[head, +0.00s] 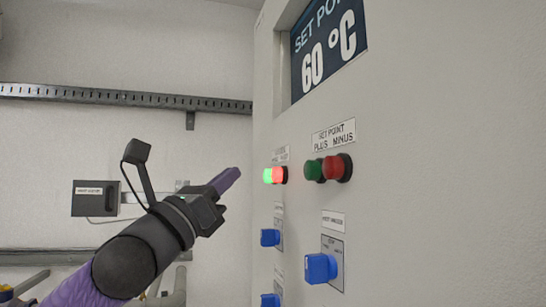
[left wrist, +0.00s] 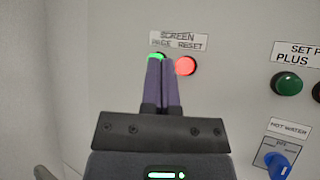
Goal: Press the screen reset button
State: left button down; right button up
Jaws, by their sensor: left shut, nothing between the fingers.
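The label reading "SCREEN PAGE RESET" (left wrist: 178,41) is on the grey panel above two lit buttons. The red button (left wrist: 186,66), under the word RESET, is in plain view in the left wrist view; it also shows in the head view (head: 281,175). The green button (head: 268,176) is left of it. In the left wrist view the green button (left wrist: 157,56) is partly hidden by my fingertips. My left gripper (head: 232,178) is shut and empty, with purple fingers pointing at the panel. In the head view its tips are left of the buttons, with a gap between. My right gripper is out of view.
Dark green (head: 314,170) and dark red (head: 338,168) set point buttons are to the right. Blue knobs (head: 320,268) stick out below. A recessed display (head: 328,48) reads 60 °C. A grey box (head: 95,198) is on the back wall.

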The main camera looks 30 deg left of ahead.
aim_at(278, 175)
pick_arm(q)
jog(key=w+d+p, duration=0.2)
jog(key=shift+w+d, duration=0.2)
jog(key=shift+w, duration=0.2)
dwell(1.8)
jog(key=shift+w+d+p, duration=0.25)
jog(key=shift+w+p, duration=0.05)
